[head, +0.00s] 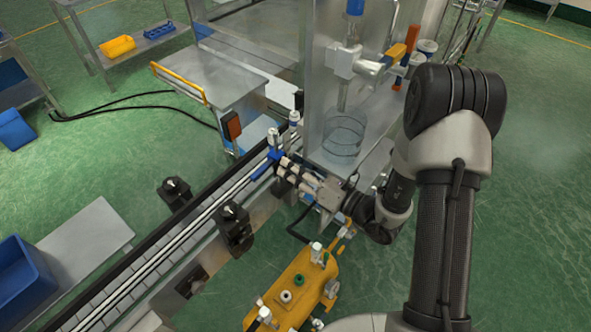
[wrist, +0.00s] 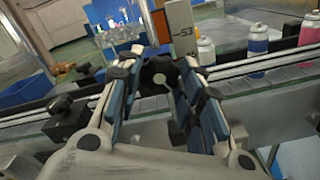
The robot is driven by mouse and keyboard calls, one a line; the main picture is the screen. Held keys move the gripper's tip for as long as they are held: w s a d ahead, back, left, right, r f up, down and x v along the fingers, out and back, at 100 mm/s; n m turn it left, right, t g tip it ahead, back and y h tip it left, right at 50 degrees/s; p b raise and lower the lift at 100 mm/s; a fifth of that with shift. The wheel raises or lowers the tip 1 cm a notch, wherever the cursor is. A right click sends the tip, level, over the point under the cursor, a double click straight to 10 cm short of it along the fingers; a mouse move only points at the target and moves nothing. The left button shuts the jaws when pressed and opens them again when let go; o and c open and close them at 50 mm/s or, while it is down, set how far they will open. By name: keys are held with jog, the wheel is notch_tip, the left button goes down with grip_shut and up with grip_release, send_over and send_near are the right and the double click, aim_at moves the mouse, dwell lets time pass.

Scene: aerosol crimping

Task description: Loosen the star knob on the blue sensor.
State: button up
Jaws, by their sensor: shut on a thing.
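The black star knob (wrist: 158,77), with a pale round centre, sits between the two blue-padded fingers of my gripper (wrist: 160,82) in the wrist view. The fingers are shut on it from both sides and hide parts of its edge. In the head view my gripper (head: 287,170) reaches left to the near rail of the conveyor, beside the blue sensor (head: 275,155). The knob itself is hidden there by the fingers. I cannot clearly make out the blue sensor's body in the wrist view.
A grey block marked 53 (wrist: 181,30) stands just behind the knob. Black clamps (head: 234,226) sit along the rail (head: 172,247). A clear-walled machine (head: 335,95) and a yellow tank (head: 300,288) are close to my arm.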

jog(key=shift+n+b, duration=4.5)
jog(key=shift+n, duration=1.6)
jog(key=o, duration=1.1)
jog(key=shift+s+d, duration=0.1)
jog(key=v, duration=1.1)
jog(key=shift+s+d, duration=0.3)
